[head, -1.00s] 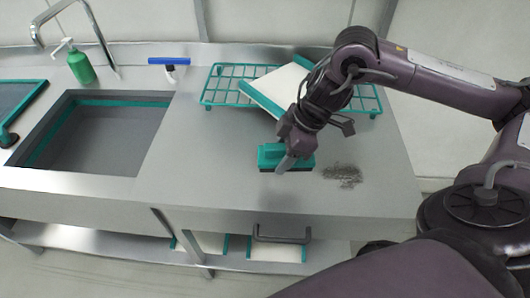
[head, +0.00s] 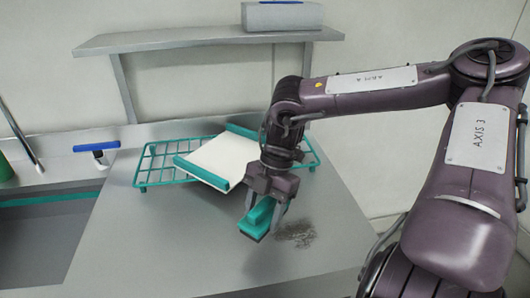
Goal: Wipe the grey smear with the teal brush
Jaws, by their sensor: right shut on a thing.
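The teal brush (head: 258,217) is in my right gripper (head: 265,206), which is shut on it. The brush is low over the grey worktop, just left of the smear; I cannot tell whether it touches the surface. The grey smear (head: 296,234) is a dark, speckled patch on the worktop, to the right of the brush. Its left edge lies close to the brush. My left gripper is not in view.
A teal wire rack (head: 156,168) stands behind the brush, with a white, teal-edged board (head: 218,158) leaning on it. A blue-handled squeegee (head: 97,147) and the sink (head: 40,235) are at the left. A shelf (head: 190,40) with a grey box (head: 283,16) is above.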

